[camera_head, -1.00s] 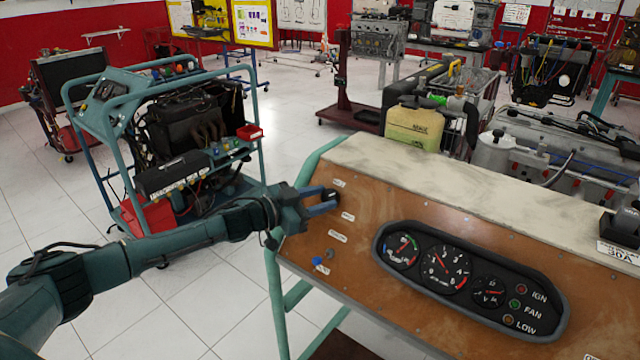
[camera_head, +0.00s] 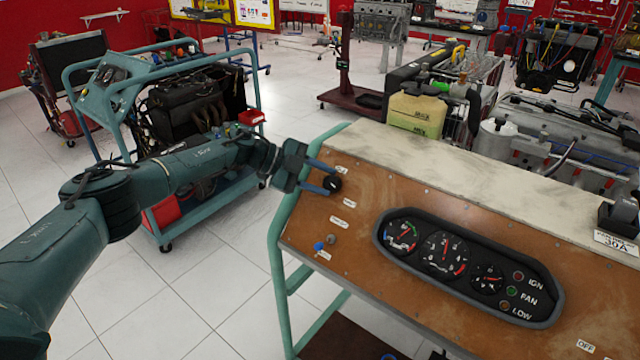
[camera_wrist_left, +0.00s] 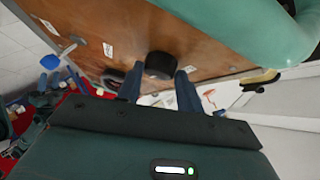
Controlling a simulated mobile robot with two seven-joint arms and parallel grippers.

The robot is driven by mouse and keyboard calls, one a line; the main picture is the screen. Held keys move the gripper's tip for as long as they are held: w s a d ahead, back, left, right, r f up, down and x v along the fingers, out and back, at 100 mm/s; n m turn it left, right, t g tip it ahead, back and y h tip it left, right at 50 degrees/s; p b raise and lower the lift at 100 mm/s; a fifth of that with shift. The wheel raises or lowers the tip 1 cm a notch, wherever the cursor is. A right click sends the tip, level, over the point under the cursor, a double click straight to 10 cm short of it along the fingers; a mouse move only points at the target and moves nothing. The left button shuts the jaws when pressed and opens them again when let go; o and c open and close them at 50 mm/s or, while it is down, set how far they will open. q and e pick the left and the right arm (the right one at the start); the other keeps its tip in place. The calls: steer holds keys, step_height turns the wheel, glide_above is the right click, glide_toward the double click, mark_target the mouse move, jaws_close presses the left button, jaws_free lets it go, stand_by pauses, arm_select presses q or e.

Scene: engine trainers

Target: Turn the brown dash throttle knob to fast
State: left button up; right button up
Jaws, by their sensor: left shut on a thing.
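The brown dash panel (camera_head: 370,205) slopes across the right half of the head view. A round black knob (camera_head: 333,184) stands out from its upper left corner beside small white labels, too small to read. My left gripper (camera_head: 329,181) is shut on this knob, one blue finger on each side. In the left wrist view the dark knob (camera_wrist_left: 160,65) sits between the two blue fingers (camera_wrist_left: 158,88), against the brown panel. The oval gauge cluster (camera_head: 468,267) lies to the right; its middle dial's needle points nearly straight up. My right gripper is not in view.
A blue knob (camera_head: 319,246) and a small metal switch (camera_head: 332,239) sit lower on the panel. A green tube frame (camera_head: 277,250) borders the panel's left side. A teal engine cart (camera_head: 110,115) stands behind my left arm. Floor between is clear.

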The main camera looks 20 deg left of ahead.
arm_select(q)
steer(key=shift+w+d+r+m+g+y+b, duration=0.1)
steer(key=shift+m+g+y+b, duration=0.3)
steer(key=shift+m, duration=0.3)
steer(key=shift+w+d+r+m+g+y+b, duration=0.1)
steer(key=shift+m+g+y+b, duration=0.1)
steer(key=shift+m+g+b, duration=0.3)
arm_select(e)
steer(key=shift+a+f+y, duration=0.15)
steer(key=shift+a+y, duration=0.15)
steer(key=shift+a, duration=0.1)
arm_select(q)
steer(key=shift+s+m, duration=0.1)
steer(key=shift+m, duration=0.3)
steer(key=o, duration=1)
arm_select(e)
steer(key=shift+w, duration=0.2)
arm_select(q)
steer(key=shift+a, duration=0.1)
steer(key=b+v, duration=0.1)
steer(key=v, duration=1.2)
steer(key=shift+r, duration=0.1)
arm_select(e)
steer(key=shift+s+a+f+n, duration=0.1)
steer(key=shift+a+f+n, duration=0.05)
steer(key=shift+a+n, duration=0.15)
